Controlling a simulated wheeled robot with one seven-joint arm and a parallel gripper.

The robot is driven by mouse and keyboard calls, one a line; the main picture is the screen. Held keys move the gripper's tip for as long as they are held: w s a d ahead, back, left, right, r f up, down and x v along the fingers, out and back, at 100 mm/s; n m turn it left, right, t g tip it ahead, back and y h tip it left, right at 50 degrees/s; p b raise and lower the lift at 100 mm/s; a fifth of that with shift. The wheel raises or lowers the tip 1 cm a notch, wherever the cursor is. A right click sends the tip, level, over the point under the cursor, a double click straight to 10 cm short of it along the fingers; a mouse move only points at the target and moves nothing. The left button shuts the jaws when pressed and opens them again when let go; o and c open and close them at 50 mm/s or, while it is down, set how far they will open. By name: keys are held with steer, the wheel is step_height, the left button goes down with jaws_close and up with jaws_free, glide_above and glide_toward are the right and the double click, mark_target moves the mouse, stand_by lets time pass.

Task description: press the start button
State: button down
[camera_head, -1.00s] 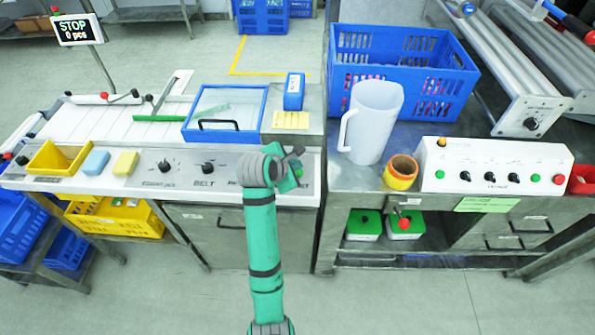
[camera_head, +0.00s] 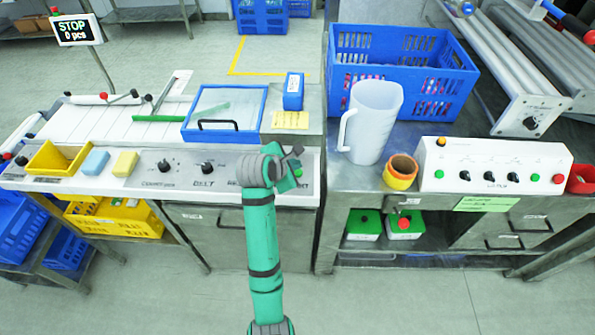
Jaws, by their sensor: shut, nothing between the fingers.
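The left control panel (camera_head: 140,172) is a pale strip along the front of the left bench, with black knobs, one labelled BELT (camera_head: 208,167). My green and grey arm covers the right part of this panel. My gripper (camera_head: 296,152) is small in view, over the panel's right end, and is shut and empty. A display (camera_head: 76,29) at the upper left reads STOP, 0 pcs.
A white control box (camera_head: 490,160) on the right bench has knobs, green buttons and a red button. A white jug (camera_head: 374,120), an orange-yellow ring (camera_head: 400,172) and a blue crate (camera_head: 400,60) stand near it. A blue-framed lid (camera_head: 225,112) lies behind the left panel.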

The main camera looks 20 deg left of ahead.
steer(key=shift+f, duration=0.15)
steer(key=shift+f, duration=0.3)
